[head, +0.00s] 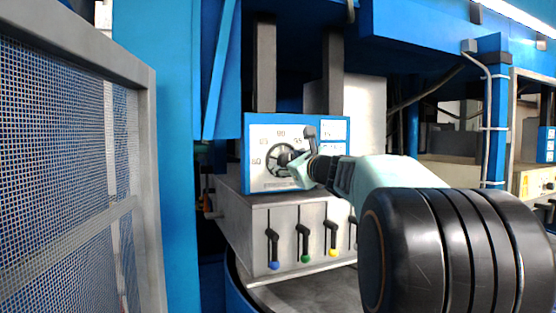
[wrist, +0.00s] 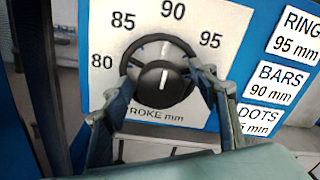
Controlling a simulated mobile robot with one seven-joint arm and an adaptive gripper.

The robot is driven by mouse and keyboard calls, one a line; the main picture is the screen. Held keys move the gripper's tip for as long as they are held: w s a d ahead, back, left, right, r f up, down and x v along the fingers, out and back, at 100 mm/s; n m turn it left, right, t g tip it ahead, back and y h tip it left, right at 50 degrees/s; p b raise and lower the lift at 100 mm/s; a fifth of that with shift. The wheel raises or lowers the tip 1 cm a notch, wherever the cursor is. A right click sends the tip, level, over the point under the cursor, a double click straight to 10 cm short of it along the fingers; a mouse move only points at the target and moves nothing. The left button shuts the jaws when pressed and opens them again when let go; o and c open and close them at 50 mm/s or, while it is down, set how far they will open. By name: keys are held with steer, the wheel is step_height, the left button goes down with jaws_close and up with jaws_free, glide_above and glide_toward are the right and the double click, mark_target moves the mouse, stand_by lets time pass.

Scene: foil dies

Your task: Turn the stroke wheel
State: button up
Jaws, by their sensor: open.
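The stroke wheel (wrist: 138,62) is a dark ring with spokes and a black centre knob (wrist: 163,84) with a white line. The line points up, roughly at the 90 mark. The wheel also shows in the head view (head: 271,162), partly behind my gripper (head: 298,166). The dial plate (wrist: 115,45) is white and reads 80, 85, 90, 95, with "STROKE mm" partly hidden. In the wrist view my gripper (wrist: 160,88) is open, one finger on each side of the wheel's lower half. I cannot tell whether the fingers touch the rim.
Labels right of the dial read RING 95 mm (wrist: 302,35), BARS 90 mm (wrist: 278,82) and DOTS (wrist: 258,118), its number partly hidden. Below the panel, several colour-tipped levers (head: 304,243) hang on a grey box (head: 250,215). A mesh guard (head: 65,160) stands at left.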

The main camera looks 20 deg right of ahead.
steer(key=shift+w, duration=0.1)
steer(key=c, duration=1.2)
steer(key=shift+o, duration=0.2)
steer(key=shift+f+n+b, duration=0.15)
steer(key=shift+n+b, duration=0.25)
steer(key=shift+b, duration=0.45)
steer(key=n+b, duration=0.3)
steer(key=shift+f, duration=0.15)
steer(key=n+b, duration=0.4)
steer(key=n, duration=0.1)
steer(key=shift+b, duration=0.3)
steer(key=shift+r, duration=0.25)
